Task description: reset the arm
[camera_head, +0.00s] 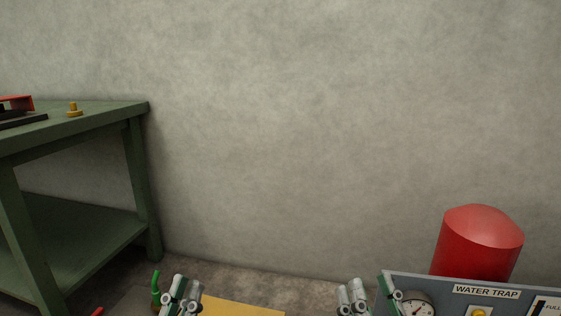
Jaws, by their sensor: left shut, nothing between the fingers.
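My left gripper (181,294) is at the bottom edge, left of centre, its grey and dark green parts cut off by the frame. It is shut and holds nothing. My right gripper (357,296) is at the bottom edge, right of centre, mostly cut off; I cannot tell whether it is open or shut. A small yellow flanged spool (73,110) stands upright on the green workbench (110,107) at the left, far from both grippers.
A red and black object (16,104) lies on the bench at the left edge. A yellow surface (243,308) lies between the grippers. A grey "WATER TRAP" panel (440,287) with a gauge (417,305) stands lower right, before a red tank (478,245). A green object (155,286) is beside my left gripper.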

